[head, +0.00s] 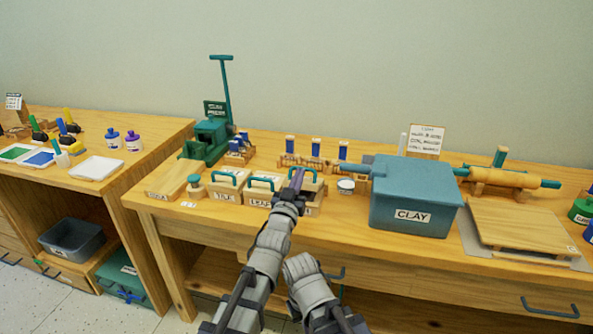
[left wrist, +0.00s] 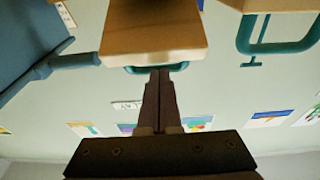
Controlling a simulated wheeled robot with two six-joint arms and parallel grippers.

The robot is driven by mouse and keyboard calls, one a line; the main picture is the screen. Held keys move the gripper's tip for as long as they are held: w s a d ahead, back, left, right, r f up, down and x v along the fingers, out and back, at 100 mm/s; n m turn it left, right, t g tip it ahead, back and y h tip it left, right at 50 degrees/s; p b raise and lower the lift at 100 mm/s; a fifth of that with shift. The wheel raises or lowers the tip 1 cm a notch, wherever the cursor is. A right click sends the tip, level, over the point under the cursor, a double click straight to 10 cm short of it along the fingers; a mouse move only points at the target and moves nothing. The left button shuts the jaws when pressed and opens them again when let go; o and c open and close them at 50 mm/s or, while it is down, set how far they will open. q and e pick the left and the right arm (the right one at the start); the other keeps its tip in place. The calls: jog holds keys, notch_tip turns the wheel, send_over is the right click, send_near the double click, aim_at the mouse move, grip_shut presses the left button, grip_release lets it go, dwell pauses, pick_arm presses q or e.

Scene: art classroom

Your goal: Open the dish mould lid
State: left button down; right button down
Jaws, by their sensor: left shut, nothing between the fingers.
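Three small wooden moulds with teal handles stand in a row near the table's front. The left one (head: 226,186) and the middle one (head: 260,193), whose label seems to read LEAF, are clear of me. The right one (head: 314,196) is partly hidden behind my left gripper; its label is covered, and I take it for the dish mould. Its teal handle (head: 308,170) shows behind my fingers. My left gripper (head: 297,176) is shut and empty, its tips by that handle. The left wrist view shows the fingertips (left wrist: 160,76) close to a teal handle (left wrist: 180,67); contact is unclear.
A large teal CLAY box (head: 415,190) stands close on the right. Several blue-topped tools stand in a rack (head: 305,161) behind the moulds. A green press (head: 208,138) with a tall lever is at the back left. A wooden board (head: 523,228) lies further right.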

pick_arm(q)
jog(key=shift+w+d+r, duration=0.1)
jog(key=shift+w+r, duration=0.2)
jog(key=shift+r, duration=0.1)
jog(key=r+p, duration=0.1)
jog(key=p, duration=0.1)
jog(key=w+g+p, duration=0.1)
jog(key=p, duration=0.2)
jog(key=r+g+y+p, duration=0.1)
jog(key=p, duration=0.1)
jog(key=shift+w+d+r+p, duration=0.2)
jog(key=shift+w+r+p, duration=0.15)
jog(key=w+d+g+y+p, duration=0.3)
jog(key=w+g+p, duration=0.8)
jog(key=p, duration=0.7)
jog(key=shift+w+d+r+y+p, duration=0.3)
jog(key=shift+w+d, duration=0.35)
jog(key=shift+w, duration=0.3)
